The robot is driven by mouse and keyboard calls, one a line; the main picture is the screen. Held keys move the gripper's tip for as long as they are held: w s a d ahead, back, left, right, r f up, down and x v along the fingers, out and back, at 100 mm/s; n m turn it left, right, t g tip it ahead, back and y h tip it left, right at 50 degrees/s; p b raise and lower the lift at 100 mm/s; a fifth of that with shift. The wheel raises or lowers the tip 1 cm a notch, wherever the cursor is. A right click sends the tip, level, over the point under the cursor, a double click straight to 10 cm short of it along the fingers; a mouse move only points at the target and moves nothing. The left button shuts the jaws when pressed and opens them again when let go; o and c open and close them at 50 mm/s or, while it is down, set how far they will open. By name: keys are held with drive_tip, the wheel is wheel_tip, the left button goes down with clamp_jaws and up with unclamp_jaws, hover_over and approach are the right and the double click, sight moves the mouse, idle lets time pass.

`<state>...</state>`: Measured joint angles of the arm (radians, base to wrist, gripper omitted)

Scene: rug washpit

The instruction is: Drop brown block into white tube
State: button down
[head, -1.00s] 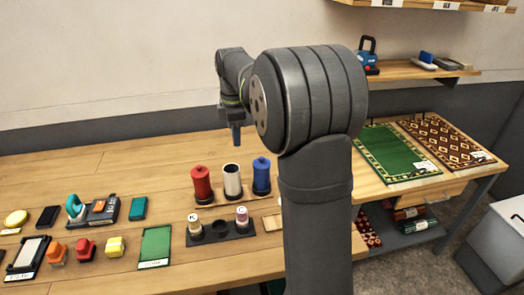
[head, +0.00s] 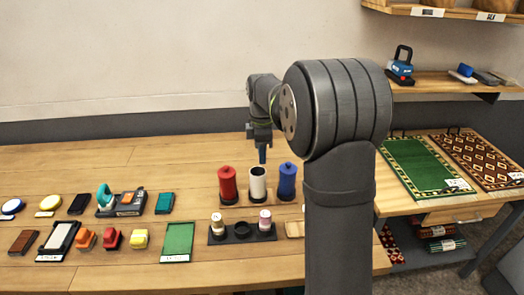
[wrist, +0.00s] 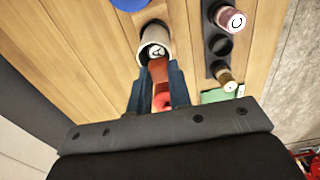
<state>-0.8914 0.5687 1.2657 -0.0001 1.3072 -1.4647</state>
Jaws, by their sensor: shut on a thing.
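The white tube (head: 258,187) stands upright between a red tube (head: 227,187) and a blue tube (head: 287,183) on a wooden base. In the wrist view its open mouth shows beyond my fingertips (wrist: 153,38), with something pale inside that I cannot identify. My gripper (head: 262,156) is just above and slightly right of the white tube's top in the head view. In the wrist view my gripper (wrist: 160,88) is shut on a reddish-brown block (wrist: 158,70), whose far end overlaps the tube's near rim in the picture. I cannot tell whether they touch.
A black holder (head: 242,232) with two labelled spools stands in front of the tubes. A green pad (head: 178,240) and several coloured blocks and tools lie to the left. Bare tabletop lies behind. Green (head: 422,166) and patterned (head: 480,160) rugs lie at right.

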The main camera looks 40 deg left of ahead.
drive_tip(key=c, duration=1.3)
unclamp_jaws()
drive_tip(key=shift+o, duration=0.2)
drive_tip(key=shift+r, duration=0.1)
wheel_tip(320, 180, up, 17)
wheel_tip(320, 180, down, 17)
drive_tip(key=shift+f, duration=0.1)
drive_tip(key=shift+r, duration=0.55)
